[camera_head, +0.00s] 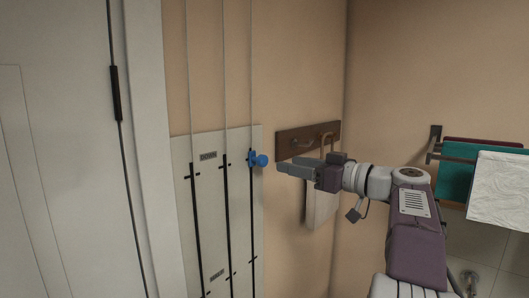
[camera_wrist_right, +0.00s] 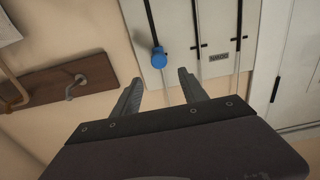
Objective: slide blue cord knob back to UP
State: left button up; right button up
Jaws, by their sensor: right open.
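The blue knob (camera_head: 259,160) sits on the rightmost of three vertical cords on a pale wall panel (camera_head: 185,150), at the top of that cord's dark stretch. In the right wrist view the knob (camera_wrist_right: 159,57) is just beyond and between the open fingertips (camera_wrist_right: 160,77). My left gripper is out of view.
A white door (camera_head: 60,150) is at the left. A rail with teal (camera_head: 457,170) and white (camera_head: 500,190) towels is at the right.

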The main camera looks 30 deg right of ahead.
aim_at(265, 159)
jog(key=p+x, duration=0.5)
jog(key=x, duration=0.4)
jog(key=shift+a+r, duration=0.1)
jog(key=shift+r, duration=0.05)
jog(key=shift+w+a+p, duration=0.1)
jog(key=shift+w+p, duration=0.3)
jog(key=shift+w, duration=0.05)
jog(key=shift+w+a+f, duration=0.1)
jog(key=shift+w+f, duration=0.15)
jog(key=shift+f, duration=0.15)
jog(key=shift+c, duration=0.3)
grip_shut()
